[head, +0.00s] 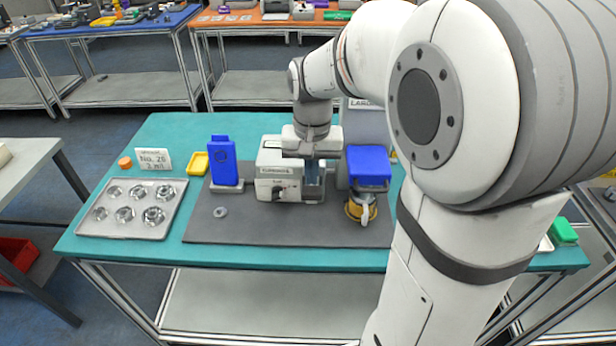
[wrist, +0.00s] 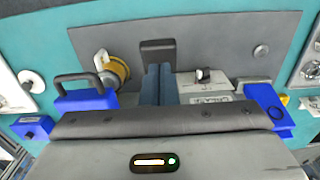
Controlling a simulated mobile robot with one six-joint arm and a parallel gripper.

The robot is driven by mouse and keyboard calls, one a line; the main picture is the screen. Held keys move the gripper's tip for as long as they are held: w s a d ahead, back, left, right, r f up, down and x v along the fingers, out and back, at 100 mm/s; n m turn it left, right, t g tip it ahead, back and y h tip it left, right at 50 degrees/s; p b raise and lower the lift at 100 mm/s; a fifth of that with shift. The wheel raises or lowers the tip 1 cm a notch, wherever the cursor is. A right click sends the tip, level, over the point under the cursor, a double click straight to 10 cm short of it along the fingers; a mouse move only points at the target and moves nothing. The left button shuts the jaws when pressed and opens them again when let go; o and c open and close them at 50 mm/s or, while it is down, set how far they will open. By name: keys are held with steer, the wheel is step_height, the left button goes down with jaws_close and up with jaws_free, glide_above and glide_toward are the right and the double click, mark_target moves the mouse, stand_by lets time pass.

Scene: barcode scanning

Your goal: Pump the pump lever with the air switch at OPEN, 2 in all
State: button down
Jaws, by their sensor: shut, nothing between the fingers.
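The white machine (head: 277,172) stands on the grey mat, with a small black-and-white switch (head: 278,191) on its front; the switch also shows in the wrist view (wrist: 203,75). I cannot read whether it is at OPEN. A dark flat pad (wrist: 157,50), which looks like the pump lever, shows just beyond my fingertips in the wrist view. My gripper (head: 314,182) points down at the machine's right side. In the wrist view its fingers (wrist: 158,85) are together and empty, close to the pad; whether they touch it is unclear.
A blue block with a handle (head: 368,166) and a yellow spool (head: 361,209) stand right of the machine. A blue upright holder (head: 223,163) stands left. A metal tray (head: 132,208) of round parts lies far left. The mat's front (head: 290,232) is clear.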

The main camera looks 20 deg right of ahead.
mark_target(312, 200)
stand_by(0.4)
steer(key=shift+f+b, duration=3.05)
steer(key=shift+f, duration=1)
steer(key=shift+r+p, duration=3.1)
steer(key=shift+r, duration=0.85)
step_height(312, 200, up, 4)
steer(key=p, duration=0.3)
steer(key=shift+r, duration=0.1)
